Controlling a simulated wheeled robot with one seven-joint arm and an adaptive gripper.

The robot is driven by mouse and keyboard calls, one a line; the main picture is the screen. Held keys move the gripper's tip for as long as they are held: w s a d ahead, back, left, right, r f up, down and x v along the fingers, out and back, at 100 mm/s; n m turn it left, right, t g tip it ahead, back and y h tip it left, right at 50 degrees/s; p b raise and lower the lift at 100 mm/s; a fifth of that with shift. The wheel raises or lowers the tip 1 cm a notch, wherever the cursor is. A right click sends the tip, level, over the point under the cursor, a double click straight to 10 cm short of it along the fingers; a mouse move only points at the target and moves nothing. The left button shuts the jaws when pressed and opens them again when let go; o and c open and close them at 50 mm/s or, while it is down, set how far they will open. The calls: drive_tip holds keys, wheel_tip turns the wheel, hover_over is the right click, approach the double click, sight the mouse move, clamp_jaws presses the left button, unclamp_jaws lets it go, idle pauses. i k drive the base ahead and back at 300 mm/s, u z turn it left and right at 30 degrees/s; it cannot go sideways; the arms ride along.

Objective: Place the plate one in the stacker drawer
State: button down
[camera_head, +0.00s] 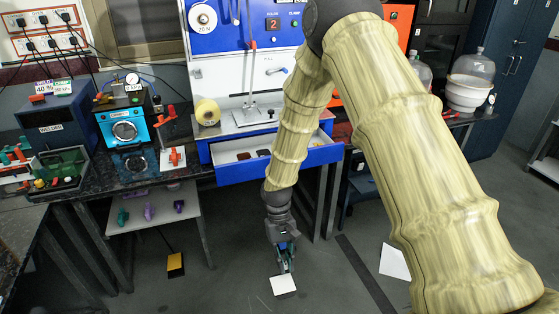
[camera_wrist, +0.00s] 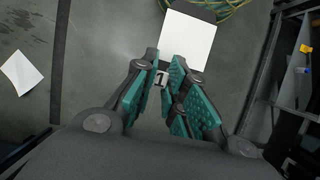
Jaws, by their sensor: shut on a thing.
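A small pale piece marked "1" (camera_wrist: 162,79) sits between the teal fingers of my gripper (camera_head: 287,267) in the wrist view. A white square plate (camera_head: 283,286) is at the fingertips, low over the floor in the head view. It also shows in the wrist view (camera_wrist: 188,40), just beyond the fingertips. The marked piece appears joined to it, but the fingers partly hide the join. The open blue stacker drawer (camera_head: 238,173) is above and behind my gripper. It holds a few small dark items.
A white sheet (camera_head: 393,262) lies on the floor to the right. A low shelf (camera_head: 160,222) with several small coloured things stands at left, with a yellow and black block (camera_head: 176,263) on the floor near it. Table legs (camera_head: 316,205) stand beneath the drawer.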

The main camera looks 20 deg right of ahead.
sight(232, 161)
drive_tip(key=z, duration=2.2)
drive_tip(key=i, duration=1.8)
drive_tip(key=u, duration=3.45)
